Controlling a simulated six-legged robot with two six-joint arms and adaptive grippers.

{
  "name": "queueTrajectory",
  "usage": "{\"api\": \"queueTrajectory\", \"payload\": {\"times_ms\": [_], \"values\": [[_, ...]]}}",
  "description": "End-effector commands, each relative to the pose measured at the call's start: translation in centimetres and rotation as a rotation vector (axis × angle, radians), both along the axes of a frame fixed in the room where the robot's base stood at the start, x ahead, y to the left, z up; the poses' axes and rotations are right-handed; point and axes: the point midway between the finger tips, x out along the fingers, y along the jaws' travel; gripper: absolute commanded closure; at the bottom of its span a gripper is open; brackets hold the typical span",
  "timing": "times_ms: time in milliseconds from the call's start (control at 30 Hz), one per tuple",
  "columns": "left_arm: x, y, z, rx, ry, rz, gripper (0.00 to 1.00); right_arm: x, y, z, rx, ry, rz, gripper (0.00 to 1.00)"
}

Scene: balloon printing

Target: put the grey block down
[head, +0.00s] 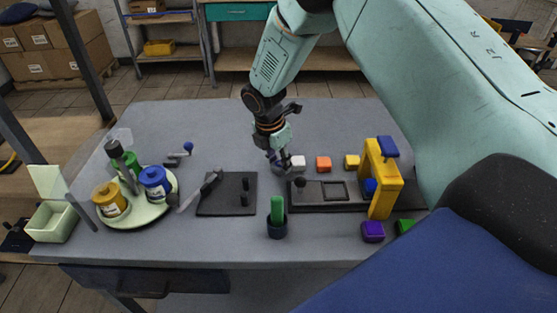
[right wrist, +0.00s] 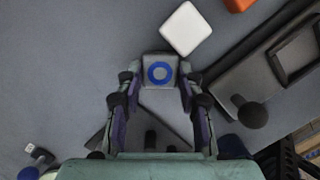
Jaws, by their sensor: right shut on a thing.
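In the head view my right gripper (head: 281,163) points down close over the table, just left of the white block (head: 298,162). The grey block is mostly hidden by the fingers there, and I cannot tell whether it touches the table. In the wrist view the white block (right wrist: 186,28) lies right beside the grey block's upper right corner. My left gripper is not in view.
An orange block (head: 323,163) and a yellow block (head: 352,161) continue the row to the right. A dark fixture (head: 325,206) with a yellow frame (head: 385,185) stands in front. A round tray (head: 133,219) with paint jars is left. The table's back left (head: 190,120) is clear.

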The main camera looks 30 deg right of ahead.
Motion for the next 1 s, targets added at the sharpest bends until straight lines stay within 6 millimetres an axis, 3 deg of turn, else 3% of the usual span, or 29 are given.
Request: {"api": "queueTrajectory", "payload": {"times_ms": [300, 333, 600, 867, 1000], "values": [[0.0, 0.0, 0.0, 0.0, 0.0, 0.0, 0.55, 0.2, 0.0, -0.2, -0.001, -0.002, 0.0, 0.86], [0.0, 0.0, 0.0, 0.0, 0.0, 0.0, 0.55, 0.2, 0.0, -0.2, 0.0, -0.003, 0.001, 0.62], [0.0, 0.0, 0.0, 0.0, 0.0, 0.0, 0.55, 0.2, 0.0, -0.1, 0.0, -0.002, -0.001, 0.41], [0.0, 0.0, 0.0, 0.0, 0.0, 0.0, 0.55, 0.2, 0.0, -0.1, 0.0, -0.002, -0.001, 0.41], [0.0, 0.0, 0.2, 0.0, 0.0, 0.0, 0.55, 0.2, 0.1, 0.9, 0.0, -0.003, 0.0, 0.41]]}}
